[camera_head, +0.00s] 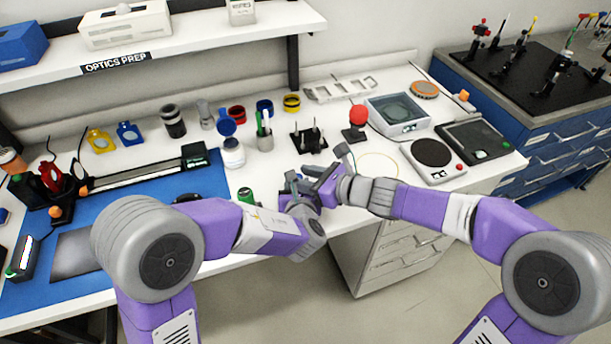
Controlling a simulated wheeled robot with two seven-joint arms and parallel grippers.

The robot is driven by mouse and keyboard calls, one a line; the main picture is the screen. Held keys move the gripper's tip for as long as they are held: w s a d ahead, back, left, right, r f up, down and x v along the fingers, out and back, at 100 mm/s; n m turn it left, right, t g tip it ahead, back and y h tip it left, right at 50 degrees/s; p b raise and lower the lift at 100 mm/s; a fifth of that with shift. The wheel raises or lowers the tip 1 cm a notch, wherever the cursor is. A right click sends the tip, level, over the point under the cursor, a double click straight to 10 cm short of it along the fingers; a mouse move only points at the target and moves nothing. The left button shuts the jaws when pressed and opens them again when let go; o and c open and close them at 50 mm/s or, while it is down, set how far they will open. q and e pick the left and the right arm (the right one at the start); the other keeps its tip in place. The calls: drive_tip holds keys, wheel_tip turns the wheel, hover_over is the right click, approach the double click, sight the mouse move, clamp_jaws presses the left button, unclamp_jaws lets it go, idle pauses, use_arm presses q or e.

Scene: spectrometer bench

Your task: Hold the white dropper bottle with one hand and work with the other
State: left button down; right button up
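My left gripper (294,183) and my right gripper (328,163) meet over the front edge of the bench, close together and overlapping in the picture. Grey fingers show on both, but I cannot tell whether either is open or shut. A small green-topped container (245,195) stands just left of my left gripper.
A pen cup (265,139), a black holder with upright pins (308,142) and a red-knobbed device (356,122) stand behind the grippers. A round-plate instrument (433,156) is at right. A blue mat (205,182) lies at left. Some white bench top is clear around the grippers.

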drive_tip(key=shift+o, duration=0.5)
drive_tip(key=shift+d+f, duration=0.15)
drive_tip(key=shift+f, duration=0.65)
drive_tip(key=w+r+n+t+h, duration=0.1)
drive_tip(key=w+r+n+h, duration=0.25)
drive_tip(key=w, duration=0.25)
drive_tip(key=w+r+n+t+h, duration=0.1)
drive_tip(key=w+r+n+h, duration=0.2)
drive_tip(key=w+n+h, duration=0.3)
drive_tip(key=s+n+g, duration=0.3)
drive_tip(key=n, duration=0.1)
drive_tip(key=s+a+r+n+g+h, duration=0.1)
drive_tip(key=s+n+g, duration=0.2)
drive_tip(key=n, duration=0.2)
drive_tip(key=s+a+r+n+g, duration=0.1)
drive_tip(key=s+n+g, duration=0.2)
drive_tip(key=n, duration=0.1)
drive_tip(key=shift+s+r+n+g, duration=0.15)
drive_tip(key=shift+s+n+g, duration=0.1)
drive_tip(key=shift+n+g, duration=0.1)
drive_tip(key=shift+s+a+r+n+g, duration=0.1)
drive_tip(key=shift+s+n+g, duration=0.1)
drive_tip(key=shift+s+n, duration=0.15)
drive_tip(key=shift+s+r+n+g, duration=0.1)
drive_tip(key=shift+s+n+g, duration=0.05)
drive_tip(key=shift+s+n, duration=0.2)
